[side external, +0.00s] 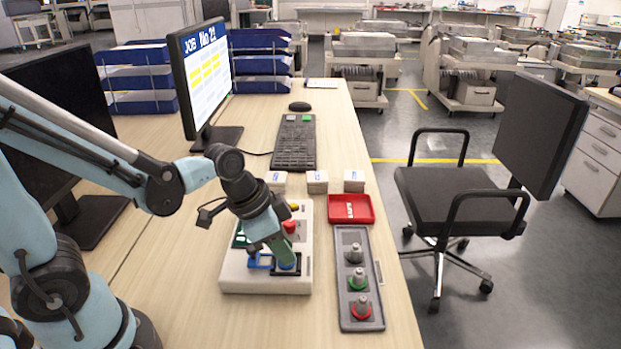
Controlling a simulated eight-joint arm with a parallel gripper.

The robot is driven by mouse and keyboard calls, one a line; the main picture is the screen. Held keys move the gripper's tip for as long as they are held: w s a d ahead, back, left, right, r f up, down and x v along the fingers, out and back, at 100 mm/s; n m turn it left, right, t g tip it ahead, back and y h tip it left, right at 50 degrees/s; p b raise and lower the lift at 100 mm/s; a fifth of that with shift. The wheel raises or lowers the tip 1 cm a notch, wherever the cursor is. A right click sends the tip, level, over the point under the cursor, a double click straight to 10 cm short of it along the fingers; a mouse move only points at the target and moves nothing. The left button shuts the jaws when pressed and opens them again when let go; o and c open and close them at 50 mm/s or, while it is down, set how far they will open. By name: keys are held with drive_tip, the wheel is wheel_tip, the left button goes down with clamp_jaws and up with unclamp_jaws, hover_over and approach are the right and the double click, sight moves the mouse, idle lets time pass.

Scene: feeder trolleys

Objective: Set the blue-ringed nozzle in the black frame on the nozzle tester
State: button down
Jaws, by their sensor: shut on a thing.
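The nozzle tester (240,283) is a pale box on the desk with a small green display, a red button and a yellow button. A blue frame (256,262) and a black frame (299,268) sit side by side on its front part. My gripper (285,259) points down over the black frame, shut on the blue-ringed nozzle (288,267). Only a bit of blue shows under the fingertips; the rest of the nozzle is hidden. The nozzle is at the black frame, but I cannot tell whether it is seated.
A grey tray (375,322) to the right holds nozzles with grey, green and red rings. Behind it are a red tray (351,208) and small white boxes (317,182). A keyboard (295,145) and monitor (205,75) stand farther back. Desk in front of the tester is clear.

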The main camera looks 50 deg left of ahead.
drive_tip(key=shift+f, duration=0.15)
drive_tip(key=c, duration=0.9)
unclamp_jaws()
drive_tip(key=v, duration=1.2)
drive_tip(key=shift+a, duration=0.1)
